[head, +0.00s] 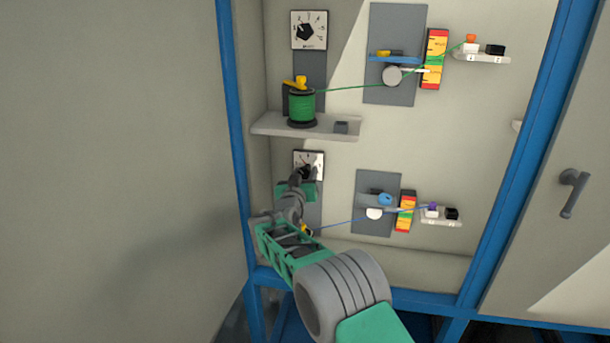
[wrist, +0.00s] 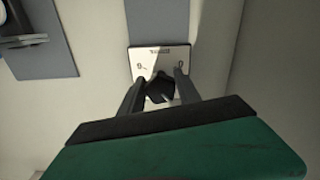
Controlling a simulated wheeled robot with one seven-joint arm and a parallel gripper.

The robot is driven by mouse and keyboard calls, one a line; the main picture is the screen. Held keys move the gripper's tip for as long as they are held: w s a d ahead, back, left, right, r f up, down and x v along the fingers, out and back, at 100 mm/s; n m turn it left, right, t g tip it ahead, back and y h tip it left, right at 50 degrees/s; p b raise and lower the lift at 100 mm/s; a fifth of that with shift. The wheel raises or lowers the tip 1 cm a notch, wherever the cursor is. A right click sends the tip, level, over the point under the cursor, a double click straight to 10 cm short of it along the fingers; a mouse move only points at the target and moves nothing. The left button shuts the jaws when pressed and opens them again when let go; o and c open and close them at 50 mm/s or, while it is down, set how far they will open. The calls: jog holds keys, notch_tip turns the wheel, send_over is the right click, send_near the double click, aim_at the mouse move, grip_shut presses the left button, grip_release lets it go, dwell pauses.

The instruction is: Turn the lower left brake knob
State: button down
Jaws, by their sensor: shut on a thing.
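The lower left brake knob is a dark knob on a white dial plate (head: 317,160), mounted on a grey panel inside the blue-framed cabinet. In the wrist view the black knob (wrist: 159,88) sits between my two fingers, in front of the same white plate (wrist: 150,58). My gripper (head: 305,173) reaches up to the plate from below and is shut on the knob. In the head view the gripper covers most of the knob, so its pointer cannot be read.
Above is a shelf (head: 270,125) with a green cable spool (head: 301,106). An upper dial (head: 309,30) has its own black knob. To the right are a lower grey panel (head: 362,190) and a red-yellow block (head: 405,211). A blue cable runs low beside my arm.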

jog(key=shift+f+b, duration=0.1)
jog(key=shift+b, duration=0.25)
jog(key=n+b, duration=0.2)
jog(key=n, duration=0.1)
jog(key=shift+r+n+b, duration=0.2)
jog(key=shift+n+b, duration=0.8)
jog(key=shift+n, duration=1.3)
jog(key=c, duration=0.9)
grip_release()
jog(key=b+v, duration=0.1)
jog(key=v, duration=0.6)
jog(key=shift+s+b, duration=0.4)
